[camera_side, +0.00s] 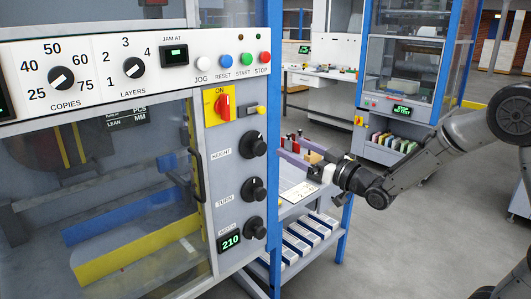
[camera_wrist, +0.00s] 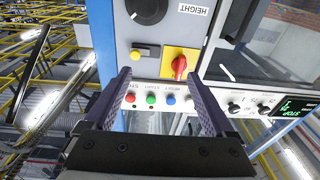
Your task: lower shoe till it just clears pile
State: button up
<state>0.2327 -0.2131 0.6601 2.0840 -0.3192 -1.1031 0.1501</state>
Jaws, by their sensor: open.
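My gripper (camera_side: 284,150) is open and empty, to the right of the control panel's knobs. In the wrist view its two purple fingers (camera_wrist: 160,78) stand apart in front of the panel, with nothing held. The height knob (camera_side: 253,144), black and round, sits at the panel's right; it shows in the wrist view (camera_wrist: 147,9) beyond the fingertips. I see no contact between fingers and knob. Behind the window are a dark plate (camera_side: 55,148) and blue (camera_side: 125,215) and yellow (camera_side: 135,247) bars. I cannot tell which part is the shoe, and no pile is clearly visible.
A turn knob (camera_side: 253,189) and a third knob (camera_side: 255,228) lie below, near a display (camera_side: 229,240) reading 210. A red rotary switch (camera_side: 223,105), yellow switch (camera_side: 260,110) and coloured buttons are close by.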

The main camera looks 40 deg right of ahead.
aim_at(262, 150)
notch_tip(262, 150, down, 6)
jog(key=d+m+g+h, duration=0.1)
jog(key=d, duration=0.2)
jog(key=w, duration=1.4)
jog(key=shift+w+a, duration=0.15)
jog(key=shift+w, duration=0.05)
jog(key=c, duration=1.4)
jog(key=shift+f, duration=0.1)
